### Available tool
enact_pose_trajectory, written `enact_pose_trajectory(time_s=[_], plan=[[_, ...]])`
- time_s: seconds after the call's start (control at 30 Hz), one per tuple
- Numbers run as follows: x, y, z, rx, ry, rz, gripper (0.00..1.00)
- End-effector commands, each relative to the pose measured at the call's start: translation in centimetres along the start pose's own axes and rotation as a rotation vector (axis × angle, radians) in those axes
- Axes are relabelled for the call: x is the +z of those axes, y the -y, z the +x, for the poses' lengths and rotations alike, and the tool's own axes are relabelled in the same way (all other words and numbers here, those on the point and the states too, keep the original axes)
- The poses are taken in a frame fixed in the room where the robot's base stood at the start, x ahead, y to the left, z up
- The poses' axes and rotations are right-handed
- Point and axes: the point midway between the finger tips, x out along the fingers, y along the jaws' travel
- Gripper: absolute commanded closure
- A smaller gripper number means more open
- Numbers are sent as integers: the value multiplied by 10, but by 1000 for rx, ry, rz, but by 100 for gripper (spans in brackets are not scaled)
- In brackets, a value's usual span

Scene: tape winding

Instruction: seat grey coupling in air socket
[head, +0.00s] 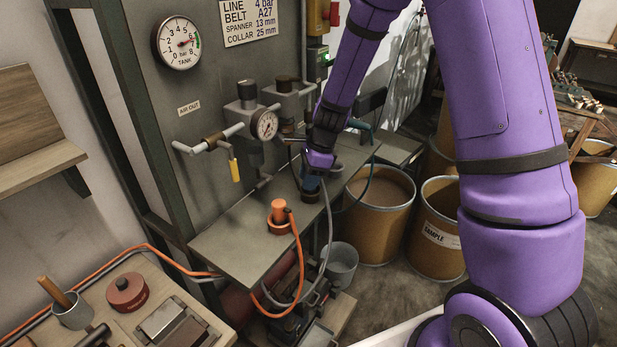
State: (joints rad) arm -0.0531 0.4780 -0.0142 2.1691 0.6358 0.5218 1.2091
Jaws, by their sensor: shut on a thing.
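My gripper (313,176) points down over the far part of the grey metal shelf (235,238), below the gauge panel. It is shut on the grey coupling, which is mostly hidden by the fingers. A grey hose (329,222) hangs from there over the shelf's edge. A dark ring-like socket (310,196) stands on the shelf directly under the gripper, with a small blue part just above it. I cannot tell whether the coupling is inside the socket or just above it. An orange coupling (279,209) with an orange hose (299,262) stands upright in a nearer socket.
A pipe with a small gauge (265,125) and a yellow-handled valve (234,170) juts out left of my gripper. Brown drums (377,212) and a grey bucket (341,262) stand right of the shelf. A wooden bench (150,325) with tools is at the lower left.

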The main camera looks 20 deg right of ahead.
Motion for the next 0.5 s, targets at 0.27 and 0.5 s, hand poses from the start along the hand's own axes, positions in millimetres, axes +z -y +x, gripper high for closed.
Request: enact_pose_trajectory(time_s=[0.27,0.5], plan=[[-1,0,3,0,0,0,92],[-2,0,7,0,0,0,92]])
